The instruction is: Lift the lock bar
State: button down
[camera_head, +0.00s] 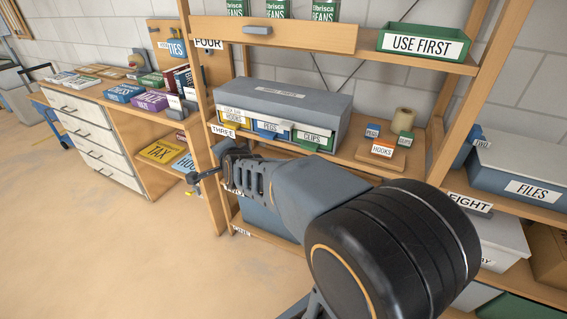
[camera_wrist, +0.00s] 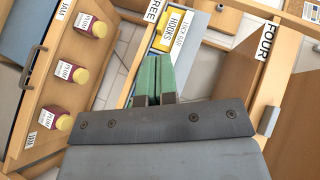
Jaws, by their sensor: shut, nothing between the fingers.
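A grey drawer cabinet (camera_head: 300,97) stands on the middle shelf in the head view. A narrow pale lock bar (camera_head: 233,109) with small lettering shows across its front, above the yellow HOOKS drawer (camera_head: 236,119). The lock bar (camera_wrist: 183,30) also shows in the wrist view, beside the HOOKS label (camera_wrist: 171,27). My gripper (camera_wrist: 153,60) is shut and empty, its green fingers together, pointing towards the HOOKS end of the cabinet and apparently apart from it. In the head view my arm covers the shelf below the cabinet.
Blue PEGS (camera_head: 271,129) and green CLIPS (camera_head: 313,139) drawers sit beside HOOKS. Small boxes and a tape roll (camera_head: 403,119) lie to the right. A wooden shelf post (camera_head: 207,130) stands near my gripper. Jam jars (camera_wrist: 81,73) stand on another shelf. Open floor (camera_head: 80,235) lies left.

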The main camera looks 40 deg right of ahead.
aim_at(286, 129)
jog(key=w+d+f+m+t+h+b, duration=0.45)
jog(key=d+f+m+b, duration=0.2)
jog(key=m, duration=0.25)
jog(key=s+d+f+m+g+h+b, duration=0.1)
jog(key=d+f+m+h+b, duration=0.3)
jog(key=m+h, duration=0.4)
jog(key=s+d+f+m+g+h+b, duration=0.2)
jog(key=d+f+m+g+h+b, duration=0.2)
jog(key=m+h+b, duration=0.4)
notch_tip(286, 129, down, 2)
jog(key=d+m+h, duration=0.1)
jog(key=m, duration=0.6)
jog(key=shift+s+f+b, duration=0.15)
jog(key=shift+s+b, duration=0.15)
jog(key=shift+b, duration=0.1)
jog(key=shift+d+g, duration=0.15)
jog(key=shift+g, duration=0.1)
jog(key=w+d+r, duration=0.3)
jog(key=d+r, duration=0.3)
jog(key=r, duration=0.5)
jog(key=shift+w+b, duration=0.2)
jog(key=shift+b, duration=0.15)
jog(key=shift+r, duration=0.15)
